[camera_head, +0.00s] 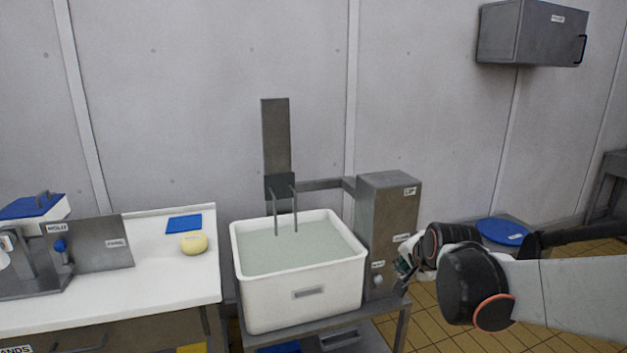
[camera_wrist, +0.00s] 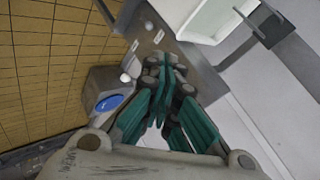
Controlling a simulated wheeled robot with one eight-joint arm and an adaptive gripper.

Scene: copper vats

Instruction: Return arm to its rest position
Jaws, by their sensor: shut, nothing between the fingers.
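My arm reaches in from the right edge of the head view. My gripper (camera_head: 403,268) is at its end, in front of the grey metal box (camera_head: 388,215) to the right of the white tub. In the wrist view my gripper (camera_wrist: 165,75) has its green-padded fingers closed together with nothing between them. Part of the gripper is hidden behind my wrist in the head view, and I cannot tell whether it touches the box.
The white tub (camera_head: 297,298) of pale liquid stands on a metal stand. A counter (camera_head: 150,285) at left holds a yellow round piece (camera_head: 194,243) and a blue pad (camera_head: 184,224). A blue lid (camera_head: 502,231) lies behind my arm. A wall cabinet (camera_head: 530,35) hangs upper right.

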